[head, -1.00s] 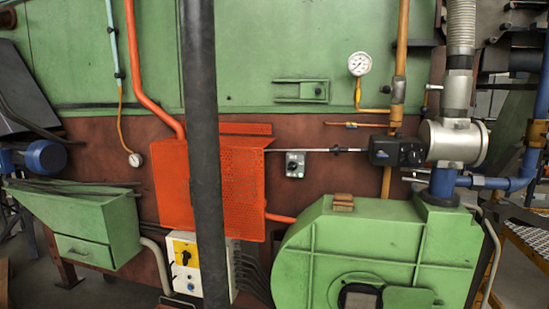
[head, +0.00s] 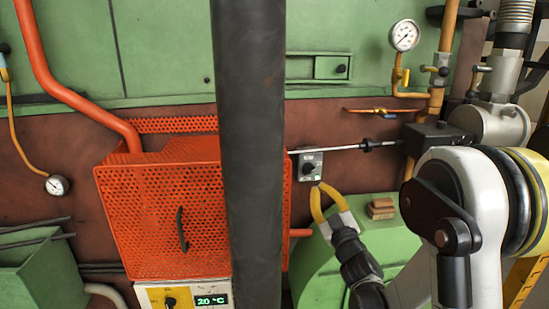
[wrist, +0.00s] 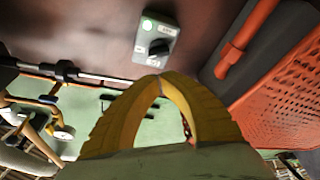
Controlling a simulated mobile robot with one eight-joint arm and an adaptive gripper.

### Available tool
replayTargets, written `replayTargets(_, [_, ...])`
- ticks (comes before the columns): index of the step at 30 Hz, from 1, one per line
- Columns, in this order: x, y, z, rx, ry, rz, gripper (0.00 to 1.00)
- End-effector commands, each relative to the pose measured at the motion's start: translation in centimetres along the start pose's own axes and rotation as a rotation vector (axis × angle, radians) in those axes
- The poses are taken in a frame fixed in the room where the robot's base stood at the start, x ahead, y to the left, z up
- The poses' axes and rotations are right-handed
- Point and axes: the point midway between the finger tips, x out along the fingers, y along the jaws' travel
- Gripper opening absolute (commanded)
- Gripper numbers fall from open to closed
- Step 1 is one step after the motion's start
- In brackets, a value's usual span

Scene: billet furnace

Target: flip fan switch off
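The fan switch (head: 311,166) is a small grey box with a black rotary knob on the brown wall, right of the orange perforated guard. In the wrist view the switch (wrist: 145,45) is above my fingertips, with a lit green lamp beside the knob. The labels are too small to read. My gripper (head: 318,187) has yellow fingers, and its tips are just below the switch in the head view. In the wrist view the fingertips (wrist: 160,78) meet with nothing between them. They appear apart from the knob; the exact depth is unclear.
The orange perforated guard (head: 150,215) stands left of the switch. A horizontal rod (head: 345,148) runs right of it to a black actuator (head: 432,135). The green blower housing (head: 385,238) is below. A control box (head: 190,296) reading 20 °C is at the bottom.

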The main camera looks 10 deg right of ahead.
Motion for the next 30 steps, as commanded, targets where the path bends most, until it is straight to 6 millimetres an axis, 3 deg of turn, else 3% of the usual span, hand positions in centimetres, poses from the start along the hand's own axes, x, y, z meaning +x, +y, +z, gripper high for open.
replayTargets(17, [0.6, -0.6, 0.1, -0.01, 0.028, -0.013, 0.0])
replayTargets(30, [7.8, -0.8, -0.1, -0.009, 0.027, -0.014, 0.0])
